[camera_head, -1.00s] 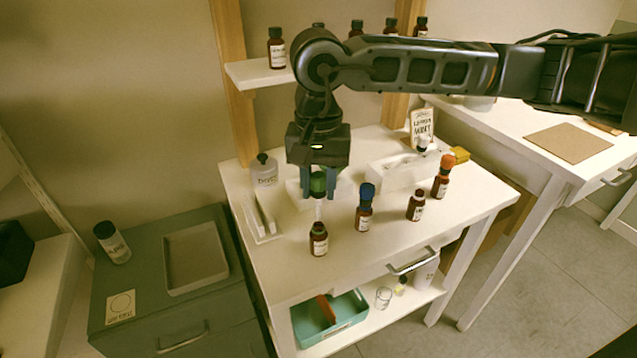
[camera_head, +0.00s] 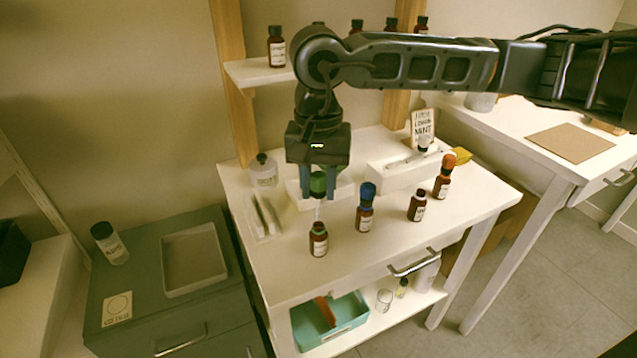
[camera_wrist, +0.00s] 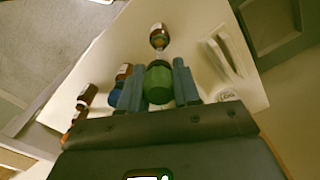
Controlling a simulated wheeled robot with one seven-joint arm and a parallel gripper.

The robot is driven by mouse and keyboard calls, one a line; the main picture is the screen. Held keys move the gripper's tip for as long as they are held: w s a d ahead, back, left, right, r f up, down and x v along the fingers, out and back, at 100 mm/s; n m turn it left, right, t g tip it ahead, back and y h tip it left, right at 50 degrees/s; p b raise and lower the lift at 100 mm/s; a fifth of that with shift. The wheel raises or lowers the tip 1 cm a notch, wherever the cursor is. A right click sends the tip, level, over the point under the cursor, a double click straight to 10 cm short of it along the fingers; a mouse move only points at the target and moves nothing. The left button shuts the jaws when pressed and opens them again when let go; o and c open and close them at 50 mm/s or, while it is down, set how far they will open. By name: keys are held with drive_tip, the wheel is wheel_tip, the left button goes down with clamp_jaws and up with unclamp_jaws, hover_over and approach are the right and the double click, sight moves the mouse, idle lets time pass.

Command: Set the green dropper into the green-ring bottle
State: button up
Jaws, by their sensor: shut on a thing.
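My gripper (camera_head: 318,186) is shut on the green dropper (camera_head: 318,181), with one finger on each side of its green cap. The dropper hangs upright, its pale glass stem pointing down at a small brown bottle (camera_head: 318,240) with a white label and a greenish neck, the green-ring bottle. The stem's tip is at or just above the bottle's mouth; I cannot tell if it has entered. In the wrist view the green cap (camera_wrist: 158,84) sits between the fingers, and the bottle (camera_wrist: 159,37) lies just beyond the stem.
A white tray (camera_head: 268,232) is at left, a white rack (camera_head: 400,177) behind. The table front is clear.

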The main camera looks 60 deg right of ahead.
sight(319, 217)
drive_tip(key=shift+f+b, duration=3.7)
drive_tip(key=shift+b, duration=0.9)
drive_tip(key=o, duration=0.7)
drive_tip(key=shift+r+p, duration=1.05)
drive_tip(key=shift+r, duration=2.5)
